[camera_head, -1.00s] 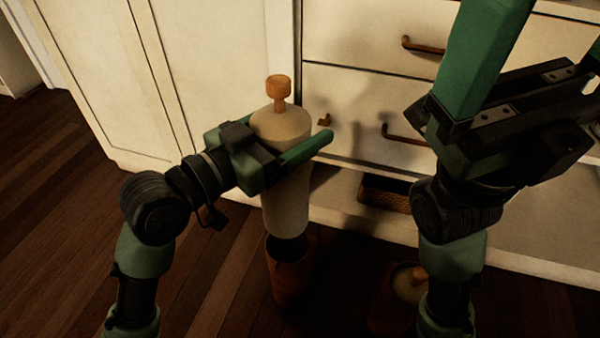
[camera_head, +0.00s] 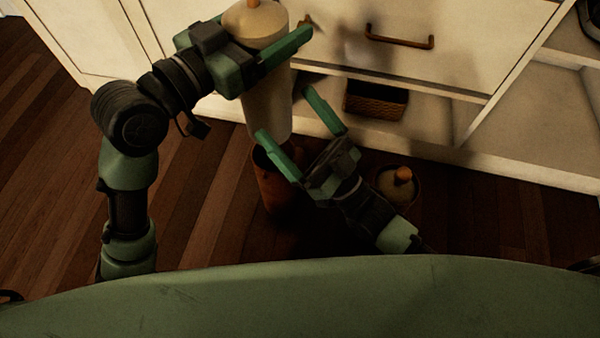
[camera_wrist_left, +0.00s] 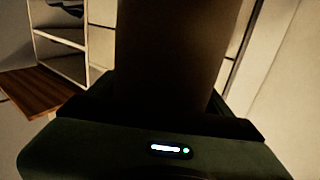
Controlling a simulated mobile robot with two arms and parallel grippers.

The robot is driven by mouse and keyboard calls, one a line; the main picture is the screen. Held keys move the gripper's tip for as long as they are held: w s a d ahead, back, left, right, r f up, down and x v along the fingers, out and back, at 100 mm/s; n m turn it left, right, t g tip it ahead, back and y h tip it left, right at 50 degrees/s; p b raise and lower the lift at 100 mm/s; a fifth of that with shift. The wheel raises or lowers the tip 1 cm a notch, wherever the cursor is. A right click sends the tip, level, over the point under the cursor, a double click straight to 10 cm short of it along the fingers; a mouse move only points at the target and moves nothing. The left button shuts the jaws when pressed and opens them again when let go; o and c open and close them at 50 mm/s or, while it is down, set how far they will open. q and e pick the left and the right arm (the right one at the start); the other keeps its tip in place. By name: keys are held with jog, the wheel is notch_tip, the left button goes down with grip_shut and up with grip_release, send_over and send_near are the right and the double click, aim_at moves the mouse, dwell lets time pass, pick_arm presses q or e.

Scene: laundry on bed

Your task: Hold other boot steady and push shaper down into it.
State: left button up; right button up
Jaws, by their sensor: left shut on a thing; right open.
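The cream shaper (camera_head: 268,100) with an orange knob stands upright in the head view, its top cut off by the picture edge. My left gripper (camera_head: 285,50) is shut around its upper part. In the left wrist view the shaper (camera_wrist_left: 175,50) is a dark, close shape. The brown boot (camera_head: 272,185) stands on the floor under the shaper; the shaper's lower end is at its opening, and how far in is too dark to tell. My right gripper (camera_head: 290,120) is open, with its fingers near the boot's top and the shaper's lower end. Contact cannot be told.
The other boot (camera_head: 408,190) stands to the right with a shaper (camera_head: 400,178) in it, its orange knob showing. A wicker basket (camera_head: 375,102) sits on the low shelf behind. Drawers with a brown handle (camera_head: 398,38) are above. Dark wood floor is clear at left.

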jog(key=f+g, duration=0.1)
jog(key=f, duration=0.2)
jog(key=f+g+h, duration=0.1)
jog(key=f, duration=0.6)
jog(key=shift+w+a+f+g+h, duration=0.2)
jog(key=shift+a+g+h, duration=0.1)
jog(key=shift+g+h, duration=0.1)
jog(key=n+g+h, duration=0.2)
jog(key=g+h, duration=0.1)
send_near(259, 149)
jog(key=x, duration=0.5)
jog(key=shift+w+a+f, duration=0.1)
jog(key=shift+a, duration=0.05)
jog(key=shift+c, duration=0.3)
